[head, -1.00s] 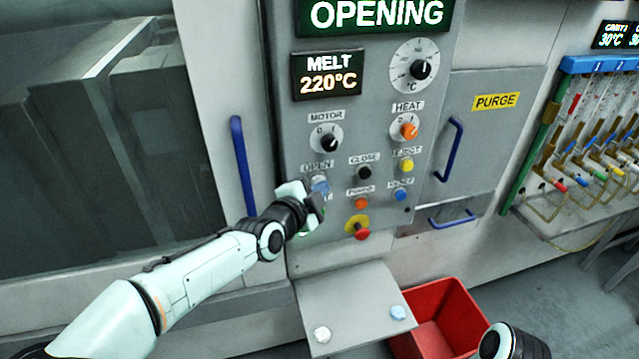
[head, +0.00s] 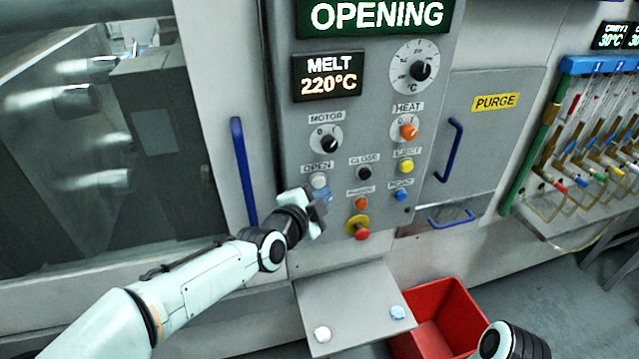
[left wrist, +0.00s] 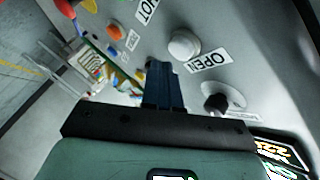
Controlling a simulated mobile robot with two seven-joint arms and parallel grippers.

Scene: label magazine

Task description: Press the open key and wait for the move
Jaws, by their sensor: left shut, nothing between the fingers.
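The open key (head: 319,180) is a round white button under the OPEN label on the grey control panel (head: 345,270). It is uncovered in the head view and also shows in the left wrist view (left wrist: 184,45) beside its label. My left gripper (head: 325,195) is shut and empty, its blue fingertips just below the key and apart from it. The fingers also show in the left wrist view (left wrist: 162,72). The green display (head: 376,15) reads OPENING. Behind the window at left, the machine's large grey block (head: 60,150) shows with a gap beyond it.
Close by are the black close key (head: 364,173), an orange key (head: 361,203) and a red knob on yellow (head: 361,232). A blue handle (head: 243,172) stands left of the panel.

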